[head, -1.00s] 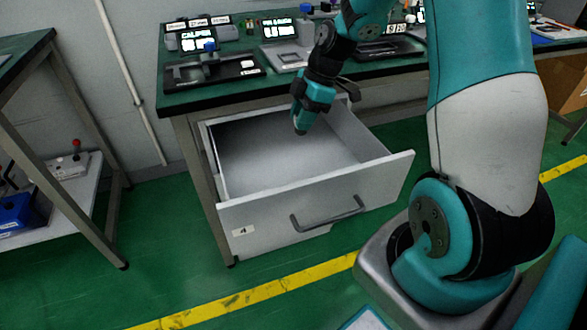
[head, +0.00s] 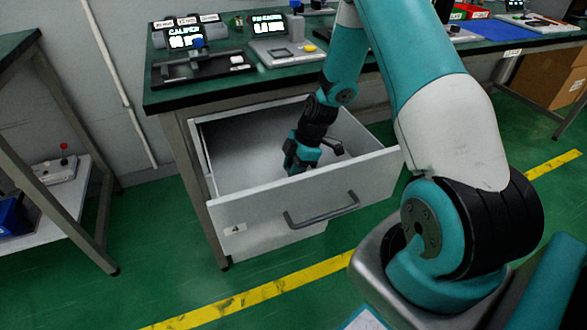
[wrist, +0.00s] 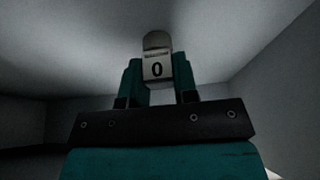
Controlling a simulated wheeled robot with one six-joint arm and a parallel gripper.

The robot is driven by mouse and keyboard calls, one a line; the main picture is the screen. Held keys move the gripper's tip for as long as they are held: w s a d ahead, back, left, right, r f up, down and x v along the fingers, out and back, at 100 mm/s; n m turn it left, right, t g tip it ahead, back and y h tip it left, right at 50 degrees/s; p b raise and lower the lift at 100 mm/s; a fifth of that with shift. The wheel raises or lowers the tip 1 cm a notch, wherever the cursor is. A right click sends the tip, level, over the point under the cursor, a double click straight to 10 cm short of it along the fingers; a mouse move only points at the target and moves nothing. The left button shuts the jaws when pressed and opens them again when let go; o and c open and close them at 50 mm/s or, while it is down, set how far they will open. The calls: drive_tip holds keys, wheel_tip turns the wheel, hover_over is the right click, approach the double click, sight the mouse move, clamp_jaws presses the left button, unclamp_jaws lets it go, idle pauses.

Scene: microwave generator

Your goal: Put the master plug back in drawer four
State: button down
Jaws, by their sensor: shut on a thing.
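Drawer four (head: 300,196) is pulled open under the bench, with a "4" label at the left of its front. My gripper (head: 299,168) is down inside the drawer, near the front panel. In the wrist view my gripper (wrist: 159,85) is shut on a small grey plug (wrist: 156,62) with a rounded top and a "0" on its face. The plug sits between the two teal fingers. Pale drawer walls surround it. In the head view the plug is hidden by the gripper and the front panel. I cannot tell whether the plug touches the drawer floor.
The green bench top (head: 240,92) overhangs the back of the drawer and holds gauges and small displays. Drawer walls stand close around my gripper. The drawer floor (head: 240,155) left of my gripper looks empty. A shelf unit (head: 68,190) stands at the left.

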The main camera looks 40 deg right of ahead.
drive_tip(key=c, duration=0.9)
unclamp_jaws()
drive_tip(key=p+v, duration=0.2)
drive_tip(key=v, duration=1)
drive_tip(key=s+a+r+m, duration=0.35)
drive_tip(key=a+r, duration=0.75)
drive_tip(key=a, duration=0.4)
drive_tip(key=s+a+r+m, duration=0.1)
drive_tip(key=s+a+r, duration=0.1)
drive_tip(key=s+a, duration=0.2)
drive_tip(key=s+a+r+m, duration=0.2)
drive_tip(key=s+a+r, duration=0.1)
drive_tip(key=s, duration=0.4)
drive_tip(key=s+a+r+m+g, duration=0.1)
drive_tip(key=s+a+r, duration=0.2)
drive_tip(key=s, duration=0.3)
drive_tip(key=shift+s+a, duration=0.2)
drive_tip(key=shift+a, duration=0.6)
